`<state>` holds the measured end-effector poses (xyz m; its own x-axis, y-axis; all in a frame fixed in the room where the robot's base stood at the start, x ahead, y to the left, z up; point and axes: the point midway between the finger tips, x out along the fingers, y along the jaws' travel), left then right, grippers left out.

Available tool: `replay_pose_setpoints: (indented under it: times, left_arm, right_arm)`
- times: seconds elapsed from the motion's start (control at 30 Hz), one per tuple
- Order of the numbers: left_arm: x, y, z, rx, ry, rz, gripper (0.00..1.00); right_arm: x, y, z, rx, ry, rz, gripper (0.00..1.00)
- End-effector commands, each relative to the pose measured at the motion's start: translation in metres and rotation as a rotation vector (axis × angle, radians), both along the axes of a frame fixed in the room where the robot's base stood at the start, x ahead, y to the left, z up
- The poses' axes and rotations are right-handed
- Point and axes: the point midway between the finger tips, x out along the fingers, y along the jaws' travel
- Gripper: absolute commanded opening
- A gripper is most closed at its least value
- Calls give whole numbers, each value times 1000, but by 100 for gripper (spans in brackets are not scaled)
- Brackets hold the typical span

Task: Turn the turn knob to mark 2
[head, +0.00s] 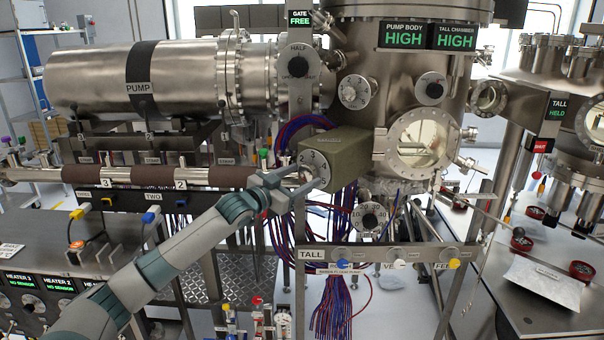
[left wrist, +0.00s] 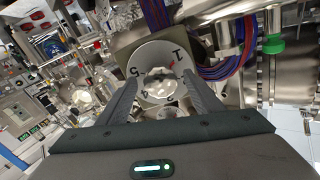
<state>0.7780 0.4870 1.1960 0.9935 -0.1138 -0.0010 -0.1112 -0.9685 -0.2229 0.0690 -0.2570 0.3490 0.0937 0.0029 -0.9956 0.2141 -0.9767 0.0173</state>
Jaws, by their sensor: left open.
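The turn knob (head: 317,168) is a pale round dial with dark numerals on the front of an olive-green box (head: 347,150) at mid-picture in the head view. In the left wrist view, the dial (left wrist: 146,62) shows 5, 1 and 4 around a silver centre grip, with a small red mark near the 1. My left gripper (head: 297,179) is in front of the dial. In the left wrist view its two open fingers (left wrist: 160,84) stand on either side of the centre grip. I cannot tell whether they touch it. The fingers hide part of the dial.
Red and blue cable bundles (head: 340,215) hang below and behind the box. A round port window (head: 421,140) is to its right, and a lower dial (head: 369,217) is below. The steel pump cylinder (head: 90,75) and a brown-sleeved pipe (head: 131,175) lie to the left.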

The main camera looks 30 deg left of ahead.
Motion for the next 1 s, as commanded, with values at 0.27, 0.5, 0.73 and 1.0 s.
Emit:
replay_pose_setpoints:
  times: [0.27, 0.5, 0.73, 1.0]
  left_arm:
    - [7, -1, 0, -1, 0, -1, 60]
    - [7, -1, 0, 0, 0, 0, 46]
    - [7, -1, 0, 0, 0, 0, 19]
    - [7, -1, 0, 33, -4, 0, 19]
  right_arm:
    - [-1, 0, 2, 1, 1, 0, 31]
    - [-1, 2, 2, 2, 2, -1, 31]
    - [-2, 2, 2, 3, 3, -2, 31]
    - [-2, 2, 2, 1, 3, -2, 31]
